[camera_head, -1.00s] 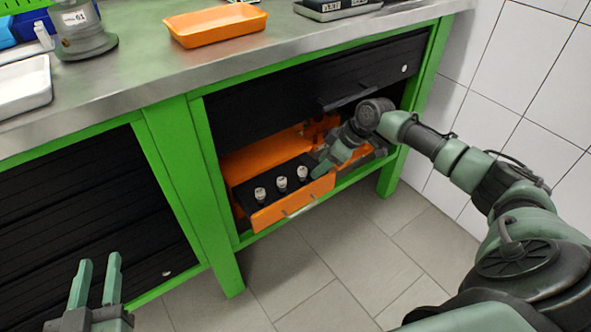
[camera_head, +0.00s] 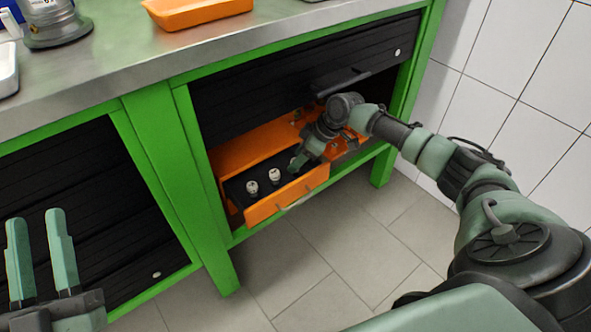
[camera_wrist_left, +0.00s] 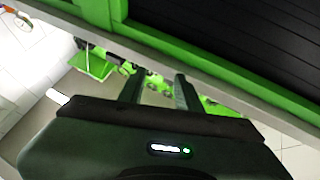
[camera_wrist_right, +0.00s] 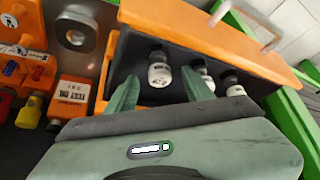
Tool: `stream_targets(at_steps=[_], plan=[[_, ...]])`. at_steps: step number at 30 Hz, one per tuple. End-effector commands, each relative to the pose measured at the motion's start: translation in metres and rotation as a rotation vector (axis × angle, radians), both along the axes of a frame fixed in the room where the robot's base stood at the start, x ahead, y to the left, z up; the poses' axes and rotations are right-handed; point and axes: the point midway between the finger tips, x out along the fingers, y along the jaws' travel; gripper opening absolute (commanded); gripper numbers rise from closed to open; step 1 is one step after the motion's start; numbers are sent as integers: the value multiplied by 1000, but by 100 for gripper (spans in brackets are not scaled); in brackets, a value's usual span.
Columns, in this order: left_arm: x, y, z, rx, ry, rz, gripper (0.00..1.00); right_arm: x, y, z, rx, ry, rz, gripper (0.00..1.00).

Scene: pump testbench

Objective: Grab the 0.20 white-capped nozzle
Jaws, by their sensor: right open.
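Several white-capped nozzles sit in a black insert (camera_head: 236,189) in the open orange drawer (camera_head: 262,210). In the head view, the left nozzle (camera_head: 252,187) and the middle nozzle (camera_head: 274,175) show clearly; another is mostly hidden by my right gripper (camera_head: 298,164). In the right wrist view, the nearest nozzle (camera_wrist_right: 159,75) appears between the open fingers of my right gripper (camera_wrist_right: 160,90). Two more nozzles (camera_wrist_right: 203,76) (camera_wrist_right: 234,88) stand to its right. I cannot read their size markings. My left gripper (camera_head: 40,240) is open and empty, away from the drawer.
Orange parts and a labelled orange block (camera_wrist_right: 73,90) lie beside the insert. The black shutter (camera_head: 300,75) hangs above the drawer, and a green bench post (camera_head: 172,170) stands to its left. An orange tray (camera_head: 197,10) is on the bench top. The floor in front is clear.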

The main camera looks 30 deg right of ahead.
Motion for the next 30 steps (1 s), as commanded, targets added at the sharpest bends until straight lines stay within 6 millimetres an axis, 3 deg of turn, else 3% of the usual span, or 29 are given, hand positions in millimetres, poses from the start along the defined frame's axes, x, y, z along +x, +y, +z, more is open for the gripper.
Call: stream_targets(at_steps=[6,15,16,21,30], plan=[[-20,2,24,-47,-163,-9,34,6,5,-16,0,0,-1,52],[-24,2,29,-56,-192,-11,34,7,6,-17,0,0,0,52],[-24,3,29,-56,-192,-11,34,7,6,-17,0,0,0,49],[-24,2,29,-56,-191,-11,34,7,6,-17,0,0,0,2],[-24,3,29,-55,-190,-10,34,7,6,-16,0,0,0,0]])
